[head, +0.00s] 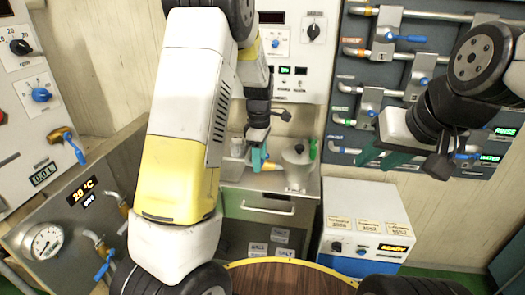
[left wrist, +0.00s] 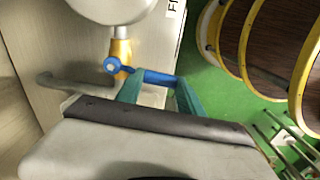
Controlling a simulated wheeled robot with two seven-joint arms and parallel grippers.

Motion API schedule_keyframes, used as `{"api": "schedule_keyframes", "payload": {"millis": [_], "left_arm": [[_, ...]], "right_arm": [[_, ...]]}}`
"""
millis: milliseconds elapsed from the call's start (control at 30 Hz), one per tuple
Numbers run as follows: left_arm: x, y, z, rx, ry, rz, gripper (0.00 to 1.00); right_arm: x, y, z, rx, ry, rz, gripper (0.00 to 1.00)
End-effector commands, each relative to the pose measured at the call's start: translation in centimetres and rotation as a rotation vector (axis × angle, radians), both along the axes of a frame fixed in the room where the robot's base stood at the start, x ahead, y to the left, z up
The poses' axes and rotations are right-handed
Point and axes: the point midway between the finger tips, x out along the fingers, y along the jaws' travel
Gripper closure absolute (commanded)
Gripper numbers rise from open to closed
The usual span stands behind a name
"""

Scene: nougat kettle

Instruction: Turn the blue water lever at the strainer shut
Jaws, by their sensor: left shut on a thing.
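The blue lever (left wrist: 158,78) sits on a brass valve (left wrist: 121,50) under a pale round vessel (left wrist: 112,6) in the left wrist view. It points right from the valve, roughly crosswise to the valve body. My left gripper (left wrist: 160,95) is shut on the lever's outer part, with teal fingers on either side. In the head view my left gripper (head: 257,157) is at the back counter, beside a grey funnel-shaped vessel (head: 298,165); its fingers mostly hide the lever there. My right gripper (head: 384,155) is raised at the right, teal fingers apart and empty.
A valve panel (head: 345,125) with blue levers stands at the back right. A white box (head: 362,215) with labels is at lower right. A gauge panel (head: 60,235) is at left. A round brown top with yellow rim (head: 290,263) is in front.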

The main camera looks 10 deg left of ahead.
Motion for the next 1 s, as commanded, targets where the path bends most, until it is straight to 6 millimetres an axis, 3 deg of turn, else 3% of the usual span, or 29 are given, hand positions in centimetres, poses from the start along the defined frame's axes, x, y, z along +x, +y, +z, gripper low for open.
{"api": "schedule_keyframes", "payload": {"millis": [767,800,867,1000], "left_arm": [[0.05,-0.83,0.1,-0.002,-0.003,0.096,1.0],[0.05,-0.84,0.1,-0.002,-0.003,0.096,0.48],[0.04,-0.83,0.09,-0.002,-0.003,0.095,0.36],[0.01,-0.79,0.06,-0.001,-0.002,0.094,0.34]], "right_arm": [[0.0,0.0,0.0,0.0,0.0,0.0,0.64],[0.0,0.0,0.0,0.0,0.0,0.0,0.64],[0.0,0.0,0.0,0.0,0.0,0.0,0.64],[0.0,0.0,0.0,0.0,0.0,0.0,0.64]]}}
